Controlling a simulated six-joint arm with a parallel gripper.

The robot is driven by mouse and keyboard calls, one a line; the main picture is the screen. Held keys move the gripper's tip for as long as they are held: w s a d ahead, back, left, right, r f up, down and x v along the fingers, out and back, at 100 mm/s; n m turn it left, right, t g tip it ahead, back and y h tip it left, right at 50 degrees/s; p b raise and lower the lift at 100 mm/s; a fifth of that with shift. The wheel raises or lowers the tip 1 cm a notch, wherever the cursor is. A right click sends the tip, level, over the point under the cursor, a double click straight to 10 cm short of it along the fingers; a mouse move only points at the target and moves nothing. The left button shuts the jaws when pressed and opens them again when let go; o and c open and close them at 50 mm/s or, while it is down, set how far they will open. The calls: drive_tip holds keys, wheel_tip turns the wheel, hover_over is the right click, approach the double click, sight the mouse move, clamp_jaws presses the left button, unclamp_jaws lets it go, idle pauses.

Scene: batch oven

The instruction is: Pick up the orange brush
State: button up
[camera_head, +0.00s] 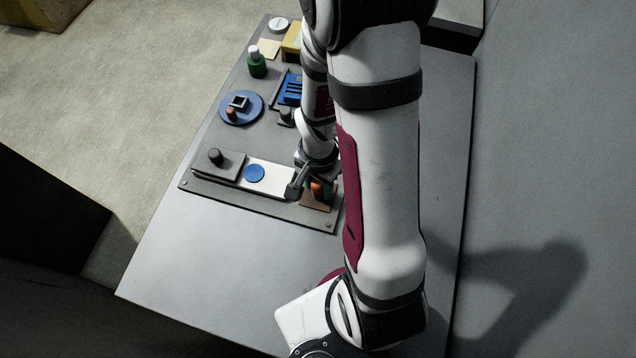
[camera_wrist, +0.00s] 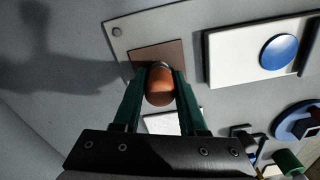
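The orange brush (camera_head: 317,189) shows at the right end of the grey board, over a brown square pad (camera_head: 316,205). In the wrist view its rounded orange-brown top (camera_wrist: 160,86) lies between the two dark green fingers of my gripper (camera_wrist: 160,76). The fingers are apart, one on each side of it, with little or no visible gap. I cannot tell whether they press on it. The brush's lower part is hidden, and I cannot tell whether it rests on the pad. In the head view my arm partly covers the gripper.
Left of the brush are a white panel with a blue disc (camera_head: 254,173) and a black knob (camera_head: 215,156). Behind are a round blue plate (camera_head: 241,108), a green bottle (camera_head: 257,64) and a blue slotted part (camera_head: 290,88). The table front (camera_head: 190,255) is clear.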

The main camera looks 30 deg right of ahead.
clamp_jaws()
drive_tip(key=shift+r, duration=0.55)
wheel_tip(320, 180, up, 3)
drive_tip(key=shift+w+r, duration=0.1)
drive_tip(key=shift+r, duration=0.05)
drive_tip(key=s+d+r, duration=0.6)
drive_tip(key=s+d, duration=0.2)
drive_tip(key=shift+s+d+r, duration=0.15)
drive_tip(key=shift+d+r, duration=0.1)
drive_tip(key=shift+r, duration=0.1)
